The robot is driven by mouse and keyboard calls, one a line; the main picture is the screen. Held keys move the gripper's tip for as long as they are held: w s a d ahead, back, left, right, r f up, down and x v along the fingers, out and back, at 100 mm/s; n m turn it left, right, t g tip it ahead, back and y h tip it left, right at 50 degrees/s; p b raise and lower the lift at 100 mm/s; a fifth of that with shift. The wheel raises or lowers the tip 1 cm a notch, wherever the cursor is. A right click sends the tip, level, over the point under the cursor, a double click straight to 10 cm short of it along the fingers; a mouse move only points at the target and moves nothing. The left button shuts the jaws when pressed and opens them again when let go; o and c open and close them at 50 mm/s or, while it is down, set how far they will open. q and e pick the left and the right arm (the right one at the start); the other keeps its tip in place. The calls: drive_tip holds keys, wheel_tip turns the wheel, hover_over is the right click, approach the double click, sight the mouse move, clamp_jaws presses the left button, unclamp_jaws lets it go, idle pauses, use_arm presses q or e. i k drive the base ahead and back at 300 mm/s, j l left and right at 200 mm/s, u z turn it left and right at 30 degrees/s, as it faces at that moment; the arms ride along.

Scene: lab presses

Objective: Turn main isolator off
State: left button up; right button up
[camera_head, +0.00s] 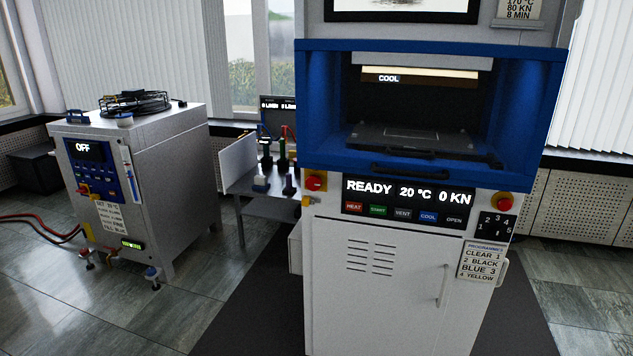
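The press (375,300) stands at centre right, a white cabinet with a blue-framed chamber. A red knob on a yellow plate (315,182) sits at the left edge of its control panel and looks like a rotary isolator switch. Its exact handle angle is too small to tell. A round red button on a yellow base (503,201) sits at the panel's right. The panel display (408,191) reads READY, 20 °C, 0 KN. A smaller red and yellow switch (83,188) is on the grey unit at left, whose display reads OFF. Neither of my grippers is in view.
The grey wheeled unit (165,150) stands at left with cables on top and red hoses on the floor. A small table (262,180) with tools and a screen stands between it and the press.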

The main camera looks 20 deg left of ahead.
sight(314, 182)
drive_tip(key=i+j+u, duration=0.1)
drive_tip(key=i+u, duration=0.15)
drive_tip(key=i, duration=0.75)
